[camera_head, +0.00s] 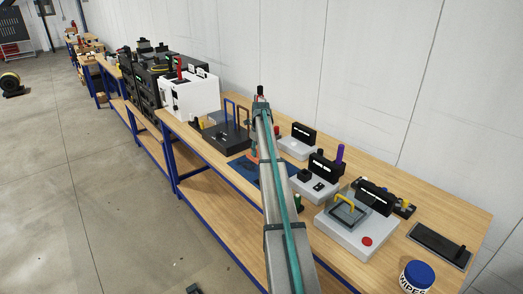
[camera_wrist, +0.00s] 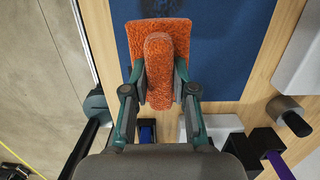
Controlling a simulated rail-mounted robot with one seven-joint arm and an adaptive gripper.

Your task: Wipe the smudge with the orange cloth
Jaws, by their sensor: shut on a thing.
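My gripper (camera_wrist: 160,74) is shut on the orange cloth (camera_wrist: 158,50), a folded, rough-textured pad held between the two fingertips. The cloth is over the blue mat (camera_wrist: 232,48); I cannot tell whether it touches it. A darker patch, likely the smudge (camera_wrist: 178,5), shows on the mat at the top edge of the wrist view, just beyond the cloth and partly cut off. In the head view the blue mat (camera_head: 243,168) lies on the wooden bench, and my arm hides most of the gripper and cloth.
A black tray with blue upright handles (camera_head: 228,135) stands behind the mat. Grey devices with black displays (camera_head: 316,185) stand to its right. A wipes tub (camera_head: 416,277) and a dark flat panel (camera_head: 440,244) are at the near right. The bench's left edge is close to the mat.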

